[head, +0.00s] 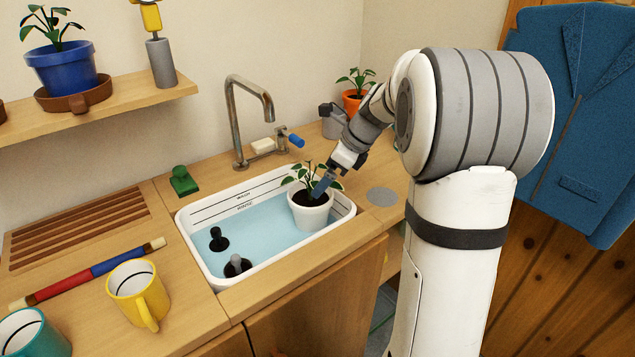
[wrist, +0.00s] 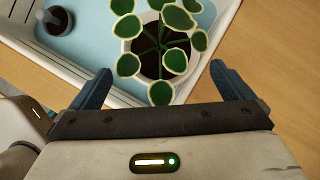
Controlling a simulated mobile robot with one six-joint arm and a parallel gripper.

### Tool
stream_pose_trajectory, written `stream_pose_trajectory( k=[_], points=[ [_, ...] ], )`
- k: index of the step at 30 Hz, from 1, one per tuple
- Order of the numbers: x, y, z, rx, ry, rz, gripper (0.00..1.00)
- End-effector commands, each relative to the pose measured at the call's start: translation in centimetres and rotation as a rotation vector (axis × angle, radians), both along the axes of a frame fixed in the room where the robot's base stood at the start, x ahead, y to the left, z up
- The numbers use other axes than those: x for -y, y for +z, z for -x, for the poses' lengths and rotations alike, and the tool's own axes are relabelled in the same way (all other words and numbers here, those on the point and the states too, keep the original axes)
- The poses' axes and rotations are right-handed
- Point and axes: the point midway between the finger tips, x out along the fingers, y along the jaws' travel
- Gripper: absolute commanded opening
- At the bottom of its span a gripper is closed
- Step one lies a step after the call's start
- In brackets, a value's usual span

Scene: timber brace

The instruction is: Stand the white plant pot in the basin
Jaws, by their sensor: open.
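The white plant pot (head: 309,214), holding dark soil and a green leafy plant, stands upright inside the basin (head: 262,278) at its right end. In the wrist view the pot (wrist: 129,65) is beyond the fingers, partly covered by leaves. My gripper (head: 323,187) is over the pot's right side in the head view, close to the leaves. In the wrist view my gripper (wrist: 162,82) has its two blue fingers wide apart with nothing clasped between them. I cannot tell whether a finger touches the pot or leaves.
The basin holds pale blue water and dark fittings (head: 219,239). A tap (head: 237,125) and soap stand behind it, a green block (head: 183,181) to its left. A yellow mug (head: 138,292) is at front left. An orange pot (head: 353,101) stands at the back right.

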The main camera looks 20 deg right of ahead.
Motion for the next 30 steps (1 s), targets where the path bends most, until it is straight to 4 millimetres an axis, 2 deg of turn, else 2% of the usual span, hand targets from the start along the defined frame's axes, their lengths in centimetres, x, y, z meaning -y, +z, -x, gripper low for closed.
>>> stream_pose_trajectory(
  k=[1, 6, 10, 13, 17, 21, 24, 27, 30],
  points=[
    [0.4, 1.2, 0.3, 0.002, -0.001, 0.000, 1.00],
    [1.4, 3.0, 0.9, 0.001, 0.000, 0.000, 1.00],
    [1.3, 3.5, 1.6, 0.008, 0.031, 0.016, 1.00],
    [0.1, 3.5, 3.5, 0.041, 0.162, 0.082, 1.00],
    [-2.4, 2.8, 8.3, 0.121, 0.511, 0.243, 1.00],
    [-4.5, 1.4, 14.8, 0.218, 1.001, 0.433, 1.00],
    [-5.3, 0.2, 19.1, 0.276, 1.348, 0.543, 1.00],
    [-5.6, -1.0, 22.6, 0.320, 1.652, 0.624, 1.00],
    [-5.6, -2.0, 25.0, 0.348, 1.879, 0.672, 1.00]
  ],
)
